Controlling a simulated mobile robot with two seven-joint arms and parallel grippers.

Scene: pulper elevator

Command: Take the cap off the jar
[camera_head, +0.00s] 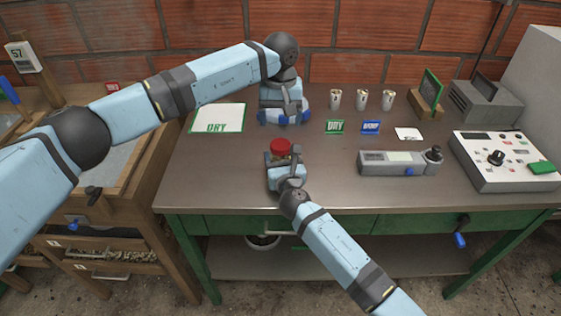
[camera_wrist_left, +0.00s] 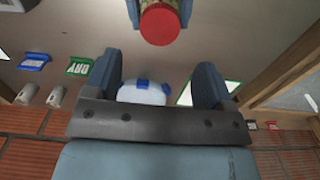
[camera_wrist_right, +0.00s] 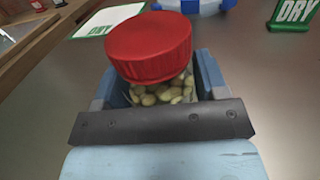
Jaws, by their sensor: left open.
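The jar is clear with pale green beans in it and has a red screw cap (camera_wrist_right: 150,47) on top. My right gripper (camera_wrist_right: 155,80) has its fingers on both sides of the jar's glass body (camera_wrist_right: 165,92), below the cap. In the head view the red cap (camera_head: 280,147) shows above the right gripper (camera_head: 281,160), near the middle of the table. My left gripper (camera_head: 283,117) is open and empty, behind the jar and apart from it. In the left wrist view the cap (camera_wrist_left: 160,24) lies beyond the open left fingers (camera_wrist_left: 163,68).
A white and blue rounded object (camera_wrist_left: 143,92) is by the left gripper. A white DRY mat (camera_head: 218,118) lies to the left. Tins (camera_head: 361,99), small signs (camera_head: 334,127), a grey meter (camera_head: 395,162) and a control box (camera_head: 505,160) stand right.

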